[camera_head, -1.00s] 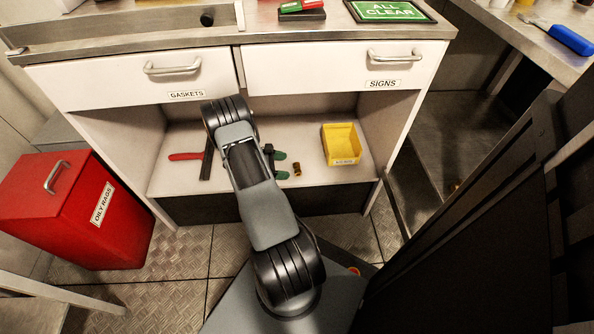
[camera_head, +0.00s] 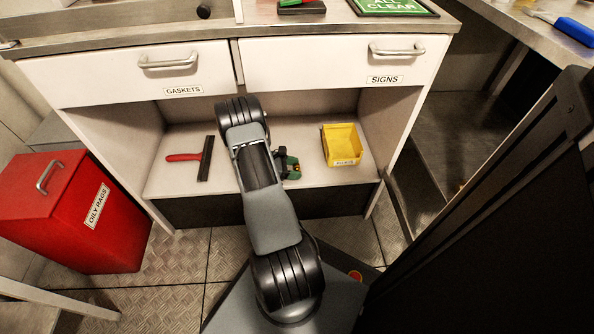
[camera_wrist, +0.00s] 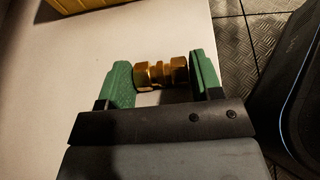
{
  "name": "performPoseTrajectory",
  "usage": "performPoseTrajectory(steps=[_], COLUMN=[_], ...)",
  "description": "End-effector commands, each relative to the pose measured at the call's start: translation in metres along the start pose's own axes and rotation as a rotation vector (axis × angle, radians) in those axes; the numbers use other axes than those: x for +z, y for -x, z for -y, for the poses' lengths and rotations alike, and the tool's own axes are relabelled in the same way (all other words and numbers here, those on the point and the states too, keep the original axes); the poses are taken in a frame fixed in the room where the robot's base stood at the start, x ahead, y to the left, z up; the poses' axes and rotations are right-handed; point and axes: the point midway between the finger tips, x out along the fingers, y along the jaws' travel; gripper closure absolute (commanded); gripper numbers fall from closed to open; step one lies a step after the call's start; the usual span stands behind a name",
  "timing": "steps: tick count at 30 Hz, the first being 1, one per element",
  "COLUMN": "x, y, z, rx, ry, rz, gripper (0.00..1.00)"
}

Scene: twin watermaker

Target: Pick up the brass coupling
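The brass coupling (camera_wrist: 160,73) lies between the two green fingertips of my gripper (camera_wrist: 162,76) in the wrist view. It spans nearly the whole gap, one end close against each finger. I cannot tell whether the fingers press on it. In the head view my gripper (camera_head: 292,168) is low over the shelf under the drawers, right of my arm. The coupling is small and mostly hidden among the fingers there. I cannot tell if it touches the shelf.
A yellow bin (camera_head: 342,146) stands right of my gripper on the white shelf (camera_head: 312,178). A red-handled squeegee (camera_head: 205,158) lies to the left. Cabinet side walls and the drawers above bound the space. A red oily rags box (camera_head: 62,220) stands on the floor at left.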

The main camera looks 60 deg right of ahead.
Motion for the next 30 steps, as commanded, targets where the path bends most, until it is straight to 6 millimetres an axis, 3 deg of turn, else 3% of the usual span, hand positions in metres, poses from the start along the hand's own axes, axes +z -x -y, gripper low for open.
performPoseTrajectory(steps=[9,19,27,30], x=[0.0,0.005,0.037,0.036], y=[0.0,0.002,0.015,0.016], z=[0.0,0.0,-0.001,0.018], rx=[0.0,0.0,0.001,-0.001], ry=[0.0,0.0,-0.001,0.007], rz=[0.0,0.0,0.0,0.002], gripper=[0.7,0.7,0.7,0.7])
